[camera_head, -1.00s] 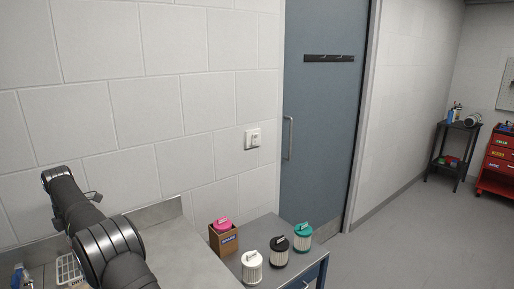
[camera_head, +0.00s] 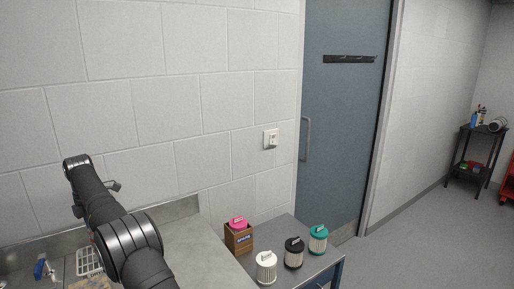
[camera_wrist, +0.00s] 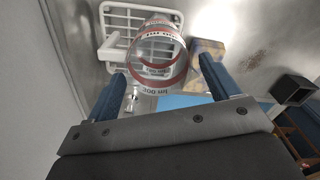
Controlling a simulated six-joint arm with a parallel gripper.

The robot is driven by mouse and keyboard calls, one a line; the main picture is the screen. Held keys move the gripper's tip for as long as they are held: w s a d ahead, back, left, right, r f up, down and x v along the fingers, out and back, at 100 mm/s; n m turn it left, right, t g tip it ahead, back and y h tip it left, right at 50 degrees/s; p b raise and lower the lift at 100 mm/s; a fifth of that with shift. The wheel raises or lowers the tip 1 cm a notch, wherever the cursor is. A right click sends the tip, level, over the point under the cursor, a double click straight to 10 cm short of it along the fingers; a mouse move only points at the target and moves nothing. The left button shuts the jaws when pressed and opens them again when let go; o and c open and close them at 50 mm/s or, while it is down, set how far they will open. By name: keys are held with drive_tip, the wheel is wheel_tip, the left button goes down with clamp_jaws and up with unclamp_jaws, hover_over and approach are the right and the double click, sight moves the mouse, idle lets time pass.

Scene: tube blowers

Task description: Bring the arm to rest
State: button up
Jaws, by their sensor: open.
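My gripper (camera_wrist: 162,68) shows in the wrist view as two blue fingers set wide apart, open. A clear round vessel with red bands and lettering (camera_wrist: 153,60) appears between and beyond the fingertips. I cannot tell how far it is from them, and nothing is seen clamped. In the head view my dark arm is at the lower left, and my gripper is not visible there.
A white wire rack (camera_wrist: 118,22) stands by the wall; it also shows in the head view (camera_head: 90,261). Right of the metal counter (camera_head: 195,250) are white (camera_head: 266,268), black (camera_head: 293,253) and teal-topped (camera_head: 318,240) canisters and a pink-lidded one in a box (camera_head: 239,240).

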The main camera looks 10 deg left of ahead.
wheel_tip(320, 180, down, 3)
drive_tip(key=w+d+r, duration=0.5)
drive_tip(key=d+r, duration=0.6)
drive_tip(key=s+d+f+m, duration=0.2)
drive_tip(key=s+d+m, duration=1.15)
drive_tip(key=s, duration=0.35)
drive_tip(key=shift+m, duration=0.35)
drive_tip(key=shift+s+a+f, duration=0.3)
drive_tip(key=shift+a+f, duration=0.2)
drive_tip(key=shift+a, duration=0.15)
drive_tip(key=shift+s+a+f, duration=0.35)
drive_tip(key=shift+a+f, duration=0.1)
drive_tip(key=shift+a, duration=0.2)
drive_tip(key=shift+s+a+f, duration=0.3)
drive_tip(key=shift+a+f, duration=0.2)
drive_tip(key=shift+a, duration=0.15)
drive_tip(key=o, duration=0.4)
